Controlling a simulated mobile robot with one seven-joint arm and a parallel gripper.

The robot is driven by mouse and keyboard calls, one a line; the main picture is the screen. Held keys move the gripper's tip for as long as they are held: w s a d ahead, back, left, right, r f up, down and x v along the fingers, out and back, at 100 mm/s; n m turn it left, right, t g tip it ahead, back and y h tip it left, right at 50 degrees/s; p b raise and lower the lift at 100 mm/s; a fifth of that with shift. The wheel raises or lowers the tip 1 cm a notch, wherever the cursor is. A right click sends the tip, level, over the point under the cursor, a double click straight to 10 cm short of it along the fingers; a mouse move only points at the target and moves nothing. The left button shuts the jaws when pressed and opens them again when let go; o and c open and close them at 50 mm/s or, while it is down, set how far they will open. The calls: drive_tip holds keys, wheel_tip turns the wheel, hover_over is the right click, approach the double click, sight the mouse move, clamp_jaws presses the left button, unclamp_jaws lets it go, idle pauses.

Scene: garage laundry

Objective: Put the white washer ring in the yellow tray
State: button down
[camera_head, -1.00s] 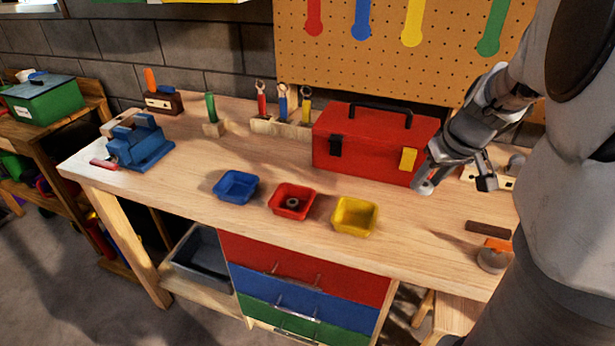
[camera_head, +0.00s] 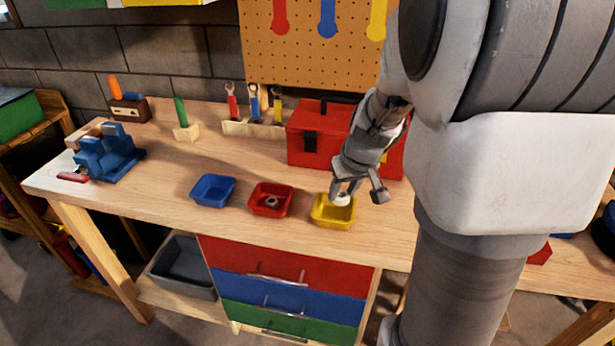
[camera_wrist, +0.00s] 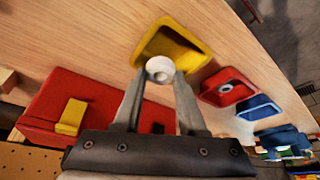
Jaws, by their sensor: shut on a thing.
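The white washer ring (camera_wrist: 160,69) is pinched between the fingertips of my gripper (camera_wrist: 158,76) in the wrist view. In the head view the ring (camera_head: 341,199) shows as a small white shape at the fingertips of my gripper (camera_head: 352,193). The yellow tray (camera_head: 322,219) is on the workbench, and the gripper with the ring is over it. In the wrist view the yellow tray (camera_wrist: 197,61) lies behind the ring. I cannot tell the exact height of the ring above the tray floor.
A red tray (camera_head: 287,206) holding a dark ring and a blue tray (camera_head: 212,200) stand left of the yellow tray. A red toolbox (camera_head: 305,160) is behind my gripper. A blue vise (camera_head: 110,160) sits at the bench's left end. The bench front is clear.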

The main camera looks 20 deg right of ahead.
sight(338, 202)
drive_tip(key=shift+w+a+f, duration=0.25)
drive_tip(key=shift+a+f, duration=0.15)
drive_tip(key=shift+a, duration=0.25)
drive_tip(key=shift+f+b, duration=0.7)
drive_tip(key=shift+f, duration=1.25)
drive_tip(key=shift+f, duration=0.2)
drive_tip(key=c, duration=0.8)
unclamp_jaws()
drive_tip(key=shift+o, duration=0.2)
